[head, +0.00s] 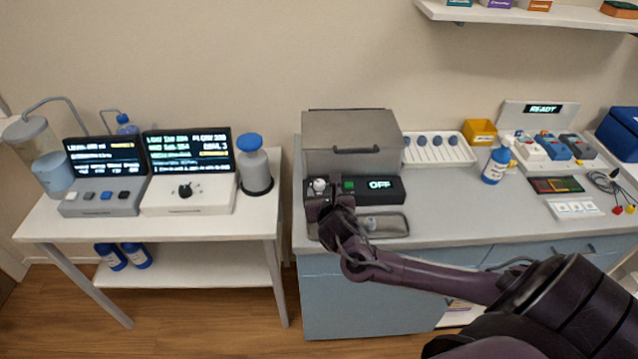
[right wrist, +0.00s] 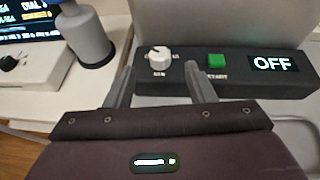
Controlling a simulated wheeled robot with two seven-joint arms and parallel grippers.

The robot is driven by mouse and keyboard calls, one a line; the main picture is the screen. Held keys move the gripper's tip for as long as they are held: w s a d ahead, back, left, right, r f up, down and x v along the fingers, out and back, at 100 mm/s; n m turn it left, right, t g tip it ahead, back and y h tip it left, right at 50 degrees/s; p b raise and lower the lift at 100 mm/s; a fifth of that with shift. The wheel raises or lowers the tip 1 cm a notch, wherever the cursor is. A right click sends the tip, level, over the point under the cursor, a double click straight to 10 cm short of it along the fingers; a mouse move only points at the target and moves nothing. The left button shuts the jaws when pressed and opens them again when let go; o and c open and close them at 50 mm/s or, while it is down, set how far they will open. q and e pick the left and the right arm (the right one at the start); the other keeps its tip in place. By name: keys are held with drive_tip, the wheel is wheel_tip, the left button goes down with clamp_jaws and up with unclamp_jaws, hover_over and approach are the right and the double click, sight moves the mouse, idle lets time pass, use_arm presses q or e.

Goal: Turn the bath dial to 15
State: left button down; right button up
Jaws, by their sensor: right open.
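The bath dial is a white knob (head: 319,186) on the left of the bath's dark front panel (head: 390,190). It also shows in the right wrist view as a white knob (right wrist: 159,59), with small markings around it too small to read surely. My right gripper (head: 325,203) is just in front of the dial. In the right wrist view its two fingers (right wrist: 158,85) are apart, one to each side below the knob, with nothing between them. The panel display (right wrist: 272,64) reads OFF. My left gripper is not in view.
A green button (right wrist: 216,61) sits right of the dial. The grey bath box (head: 352,140) rises behind the panel. A grey tray (head: 392,226) lies in front. On the left table, a white device (head: 190,205) has a black dial, and a blue-capped bottle (head: 254,165) stands beside it.

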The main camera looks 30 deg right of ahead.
sight(319, 183)
drive_tip(key=x, duration=0.6)
drive_tip(key=shift+w+f+p, duration=0.15)
drive_tip(key=shift+f+p, duration=0.05)
drive_tip(key=shift+p, duration=0.2)
drive_tip(key=shift+c, duration=0.2)
drive_tip(key=c, duration=0.9)
